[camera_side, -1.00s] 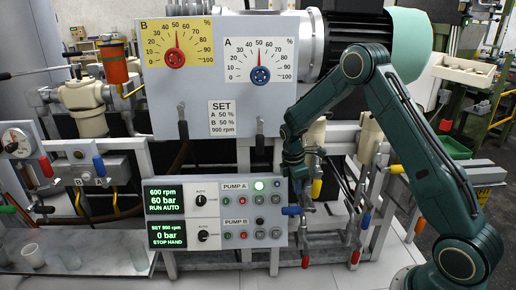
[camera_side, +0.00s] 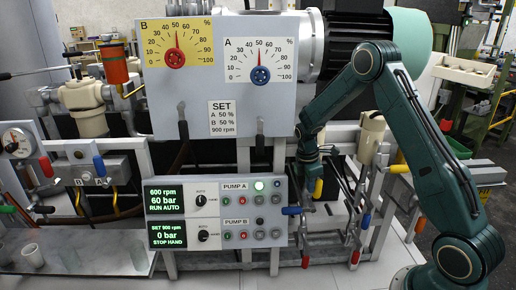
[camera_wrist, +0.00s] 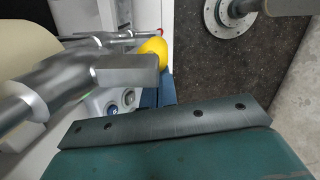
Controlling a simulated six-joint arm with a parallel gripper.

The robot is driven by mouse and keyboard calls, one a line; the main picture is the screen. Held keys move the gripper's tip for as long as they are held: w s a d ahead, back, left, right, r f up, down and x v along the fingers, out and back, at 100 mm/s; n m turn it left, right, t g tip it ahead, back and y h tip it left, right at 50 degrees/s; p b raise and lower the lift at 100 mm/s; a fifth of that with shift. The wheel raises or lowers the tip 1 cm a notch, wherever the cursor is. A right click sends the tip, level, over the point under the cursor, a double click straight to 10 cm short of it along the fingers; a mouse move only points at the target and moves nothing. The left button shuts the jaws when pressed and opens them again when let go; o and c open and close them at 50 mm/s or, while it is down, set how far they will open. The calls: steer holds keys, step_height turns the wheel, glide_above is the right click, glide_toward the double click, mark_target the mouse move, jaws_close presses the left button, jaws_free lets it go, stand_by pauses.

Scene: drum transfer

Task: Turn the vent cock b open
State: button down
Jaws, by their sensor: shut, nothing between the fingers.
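My gripper (camera_side: 309,178) hangs low at the pipework, just right of the pump panel. Its fingers are small and partly lost among the pipes; it is shut and empty. A yellow-handled cock (camera_side: 318,188) stands close beside it in the side view; I cannot tell whether they touch. In the wrist view a yellow rounded handle end (camera_wrist: 152,48) shows behind grey metal parts. A second yellow handle (camera_side: 397,169) sits farther right. No readable label shows which cock is vent cock b.
The pump panel (camera_side: 216,235) with knobs and buttons is close on the left. A blue lever (camera_side: 291,211) and a red lever (camera_side: 355,256) stick out nearby. The dial board (camera_side: 225,95) stands above left, and several pipes crowd the area.

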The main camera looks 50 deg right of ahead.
steer(key=shift+s+d+f, duration=0.1)
steer(key=shift+d, duration=0.05)
steer(key=w+a+r, duration=0.3)
steer(key=a+r, duration=0.2)
steer(key=r, duration=0.5)
steer(key=shift+w+a, duration=0.3)
steer(key=shift+w, duration=0.1)
